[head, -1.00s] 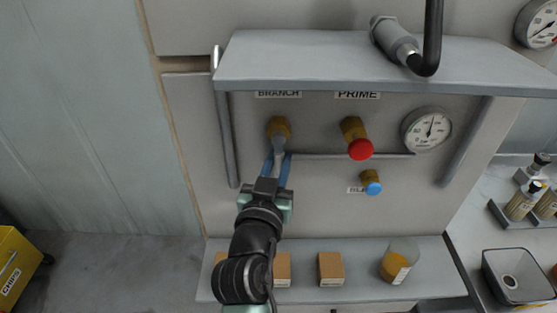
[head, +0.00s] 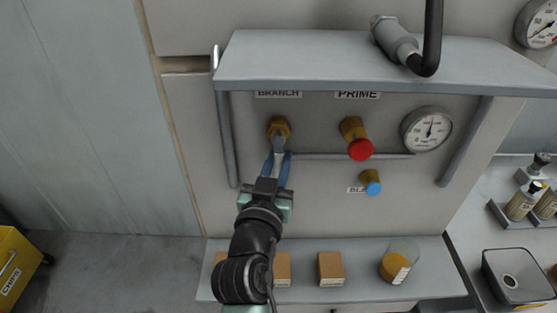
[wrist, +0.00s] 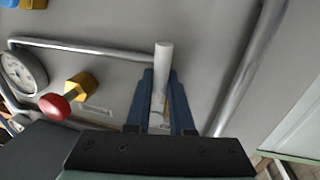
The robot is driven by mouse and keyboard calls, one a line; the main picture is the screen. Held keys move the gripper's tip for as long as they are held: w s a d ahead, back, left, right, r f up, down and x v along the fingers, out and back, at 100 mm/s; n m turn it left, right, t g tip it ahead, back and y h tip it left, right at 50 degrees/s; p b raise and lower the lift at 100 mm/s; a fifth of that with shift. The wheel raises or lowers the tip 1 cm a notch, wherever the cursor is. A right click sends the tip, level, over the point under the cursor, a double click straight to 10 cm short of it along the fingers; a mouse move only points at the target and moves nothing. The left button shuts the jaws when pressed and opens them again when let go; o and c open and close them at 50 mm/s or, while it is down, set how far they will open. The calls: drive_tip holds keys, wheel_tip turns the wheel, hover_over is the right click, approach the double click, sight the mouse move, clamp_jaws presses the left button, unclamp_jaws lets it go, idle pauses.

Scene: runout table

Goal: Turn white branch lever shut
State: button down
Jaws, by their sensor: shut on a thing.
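The white branch lever (head: 279,144) sticks out from a brass valve body (head: 278,125) under the BRANCH label (head: 278,94). In the head view the lever points down from the valve toward my gripper (head: 277,158). My gripper's blue fingers are shut on the lever, one on each side. In the wrist view the lever (wrist: 163,62) stands as a pale rod between the fingers of my gripper (wrist: 162,78), its end rising past the fingertips. The brass body behind it is not clear in that view.
To the right are a red PRIME knob (head: 360,149), a blue knob (head: 373,188) and a gauge (head: 427,129). A grey shelf (head: 340,62) overhangs the panel. A lower ledge (head: 360,293) holds boxes and a jar (head: 398,262). A pipe (head: 227,140) runs left of the lever.

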drive_tip(key=shift+a+f, duration=0.1)
idle(0.4)
drive_tip(key=a+m+b, duration=0.1)
drive_tip(key=m, duration=0.1)
drive_tip(key=a+r+m+b, duration=0.1)
drive_tip(key=m+b, duration=0.1)
drive_tip(key=m, duration=0.1)
drive_tip(key=a+m+g+y+b, duration=0.1)
drive_tip(key=m+b, duration=0.1)
drive_tip(key=shift+a+r+m, duration=0.1)
drive_tip(key=shift+r+m, duration=0.05)
drive_tip(key=shift+m, duration=0.15)
drive_tip(key=r+m, duration=0.1)
drive_tip(key=m, duration=0.1)
drive_tip(key=a+r+m+y, duration=0.1)
drive_tip(key=m, duration=0.1)
drive_tip(key=shift+a+m+g+b, duration=0.15)
drive_tip(key=shift+m+g+b, duration=0.15)
drive_tip(key=shift+b, duration=0.05)
drive_tip(key=shift+a+r+m+y, duration=0.1)
drive_tip(key=shift+r+m+y, duration=0.3)
drive_tip(key=shift+m, duration=0.45)
drive_tip(key=shift+r+m+y, duration=0.3)
drive_tip(key=shift+r+m, duration=0.2)
drive_tip(key=shift+m, duration=0.35)
drive_tip(key=shift+r, duration=0.1)
drive_tip(key=c, duration=0.8)
unclamp_jaws()
